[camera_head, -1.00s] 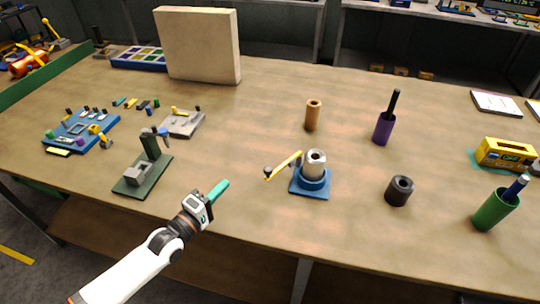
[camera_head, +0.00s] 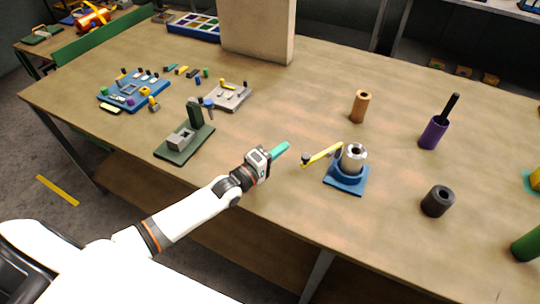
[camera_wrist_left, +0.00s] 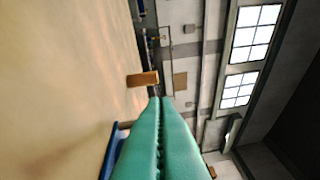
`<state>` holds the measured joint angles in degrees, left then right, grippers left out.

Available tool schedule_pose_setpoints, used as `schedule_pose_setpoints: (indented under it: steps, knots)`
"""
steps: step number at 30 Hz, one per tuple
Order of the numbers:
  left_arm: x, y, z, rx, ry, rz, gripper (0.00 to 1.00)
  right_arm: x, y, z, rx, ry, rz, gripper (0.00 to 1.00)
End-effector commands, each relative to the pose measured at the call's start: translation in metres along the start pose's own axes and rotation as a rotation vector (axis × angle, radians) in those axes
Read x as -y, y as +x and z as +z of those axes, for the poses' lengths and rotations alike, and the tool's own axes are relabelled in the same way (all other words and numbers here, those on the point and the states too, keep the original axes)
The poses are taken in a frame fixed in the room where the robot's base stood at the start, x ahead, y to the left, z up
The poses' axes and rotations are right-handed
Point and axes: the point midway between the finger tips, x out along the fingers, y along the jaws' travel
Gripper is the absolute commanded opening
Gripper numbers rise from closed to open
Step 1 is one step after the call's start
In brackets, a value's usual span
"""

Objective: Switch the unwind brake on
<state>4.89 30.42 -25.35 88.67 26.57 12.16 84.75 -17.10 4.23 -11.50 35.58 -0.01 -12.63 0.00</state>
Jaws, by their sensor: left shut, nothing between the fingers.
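What looks like the unwind brake is a unit with a blue base (camera_head: 346,180), a steel-coloured hollow cylinder (camera_head: 354,158) standing on it, and a yellow lever (camera_head: 323,154). The lever sticks out to the left and ends in a dark knob (camera_head: 305,160). My left gripper (camera_head: 287,146) has teal fingers, pressed together and empty. It is just left of the knob, apart from it in the picture. In the left wrist view the shut fingers (camera_wrist_left: 160,110) fill the lower middle, with part of a blue object (camera_wrist_left: 110,150) to their left. My right gripper is out of view.
A brown hollow cylinder (camera_head: 360,106) stands behind the unit. A black ring (camera_head: 437,201) and a purple holder (camera_head: 432,134) stand to its right. A green fixture (camera_head: 185,143) lies left of my gripper. The tabletop between them is clear.

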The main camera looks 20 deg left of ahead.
Motion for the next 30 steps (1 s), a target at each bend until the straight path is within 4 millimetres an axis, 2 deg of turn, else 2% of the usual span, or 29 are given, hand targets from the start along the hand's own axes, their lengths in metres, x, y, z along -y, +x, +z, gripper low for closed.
schedule_pose_setpoints:
  steps: [3,6,9,15,30]
  knots:
    - [0.002,0.024,0.001,0.001,0.001,-0.001,0.00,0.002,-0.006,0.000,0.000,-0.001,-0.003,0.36]
    - [0.003,0.036,-0.004,-0.001,-0.003,0.001,0.00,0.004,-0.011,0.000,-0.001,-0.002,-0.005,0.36]
    - [0.003,0.028,-0.019,-0.001,-0.005,0.002,0.00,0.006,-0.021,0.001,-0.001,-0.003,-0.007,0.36]
    - [0.001,0.022,-0.035,0.000,-0.002,0.002,0.00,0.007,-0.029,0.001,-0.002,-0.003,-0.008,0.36]
    - [-0.001,0.022,-0.039,0.001,-0.001,0.000,0.00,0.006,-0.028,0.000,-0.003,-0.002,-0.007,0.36]
